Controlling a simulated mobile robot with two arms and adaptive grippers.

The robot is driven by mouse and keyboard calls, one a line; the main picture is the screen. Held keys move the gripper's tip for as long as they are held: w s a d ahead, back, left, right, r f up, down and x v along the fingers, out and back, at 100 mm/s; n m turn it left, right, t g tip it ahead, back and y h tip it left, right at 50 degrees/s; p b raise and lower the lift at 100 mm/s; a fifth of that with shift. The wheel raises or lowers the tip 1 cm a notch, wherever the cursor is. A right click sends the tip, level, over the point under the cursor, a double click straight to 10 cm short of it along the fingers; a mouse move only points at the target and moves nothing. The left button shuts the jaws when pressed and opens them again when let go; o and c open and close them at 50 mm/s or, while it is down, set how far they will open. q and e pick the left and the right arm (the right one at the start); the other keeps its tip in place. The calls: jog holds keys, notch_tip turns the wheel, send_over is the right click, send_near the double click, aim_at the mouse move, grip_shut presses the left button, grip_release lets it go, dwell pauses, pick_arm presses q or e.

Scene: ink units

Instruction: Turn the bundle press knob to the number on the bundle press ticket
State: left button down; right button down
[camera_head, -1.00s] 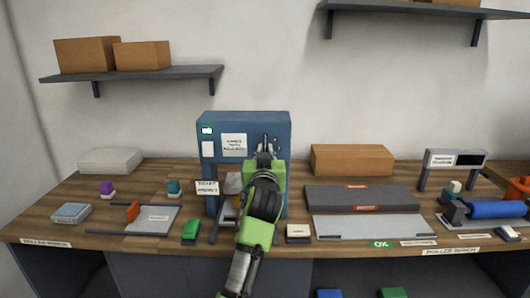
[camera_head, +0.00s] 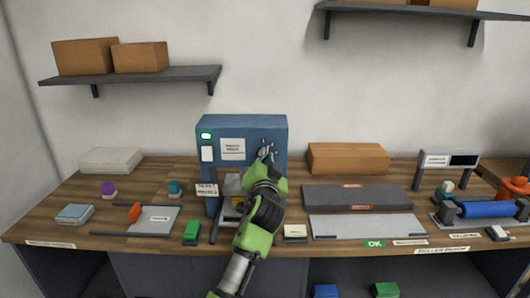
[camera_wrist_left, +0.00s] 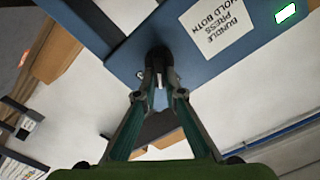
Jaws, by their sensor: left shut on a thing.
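The bundle press (camera_head: 215,125) is a blue cabinet at the back of the bench, left of centre. Its white label also shows in the left wrist view on the blue press face (camera_wrist_left: 185,35). The dark round knob (camera_wrist_left: 157,57) is on that face, and my left gripper (camera_wrist_left: 160,78) is shut on it. In the head view my left gripper (camera_head: 266,153) is at the right of the press front and hides the knob. The knob's number setting cannot be read. A small white ticket (camera_head: 206,190) stands before the press; its print is too small to read. My right gripper is out of view.
A green block (camera_head: 191,232) and a cream block (camera_head: 295,232) lie near the bench front, either side of my left arm. A grey flat unit (camera_head: 358,197) and a cardboard box (camera_head: 348,158) are to the right. A shelf (camera_head: 135,76) hangs above left.

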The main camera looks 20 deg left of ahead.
pick_arm(q)
jog(key=shift+m+p, duration=0.3)
jog(key=shift+m, duration=0.3)
jog(key=c, duration=2.1)
grip_release()
jog(key=shift+w+a, duration=0.1)
jog(key=shift+c, duration=0.2)
jog(key=shift+w+f, duration=0.1)
jog(key=shift+f, duration=0.1)
jog(key=v, duration=1.2)
